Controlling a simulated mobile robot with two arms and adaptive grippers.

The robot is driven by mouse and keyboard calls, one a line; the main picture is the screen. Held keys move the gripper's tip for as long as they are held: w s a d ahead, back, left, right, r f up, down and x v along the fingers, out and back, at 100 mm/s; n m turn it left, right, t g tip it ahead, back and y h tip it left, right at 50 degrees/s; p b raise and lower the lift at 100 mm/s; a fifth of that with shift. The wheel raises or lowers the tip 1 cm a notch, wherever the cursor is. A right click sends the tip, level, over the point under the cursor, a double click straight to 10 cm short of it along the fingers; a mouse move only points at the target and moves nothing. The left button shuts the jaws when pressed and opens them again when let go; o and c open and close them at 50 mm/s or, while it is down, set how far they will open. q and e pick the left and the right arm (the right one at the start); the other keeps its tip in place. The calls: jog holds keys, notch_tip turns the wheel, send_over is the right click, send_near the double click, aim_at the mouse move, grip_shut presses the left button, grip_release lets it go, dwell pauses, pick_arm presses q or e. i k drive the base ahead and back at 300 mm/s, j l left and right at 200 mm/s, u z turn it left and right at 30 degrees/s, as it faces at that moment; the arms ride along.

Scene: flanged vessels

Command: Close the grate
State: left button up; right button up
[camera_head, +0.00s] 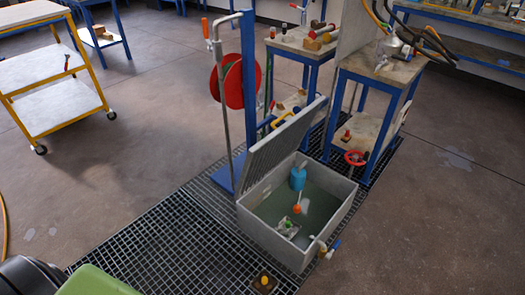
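The grate (281,142) is a grey slatted panel on the left long side of a grey open-topped box (277,241). It stands raised and tilted, leaning up and away from the opening, so the box is open. A yellow handle (283,119) shows near its upper edge; I cannot tell whether it belongs to the grate. Inside the box are murky liquid, a blue cylinder (298,178) and an orange float (297,209). Neither gripper can be made out in view, and nothing is seen touching the grate.
The box stands on dark floor grating (150,245). A blue post with a red hose reel (227,85) is behind the grate. A blue-legged bench (375,75) and a red handwheel (355,158) are behind the box. A valve (328,251) sticks out at its front right. Floor to the right is clear.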

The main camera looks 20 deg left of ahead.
aim_at(261, 159)
jog(key=i+j+z, duration=0.25)
jog(key=j, duration=1.1)
jog(key=j+z, duration=0.25)
jog(key=j, duration=1.05)
jog(key=k, duration=0.05)
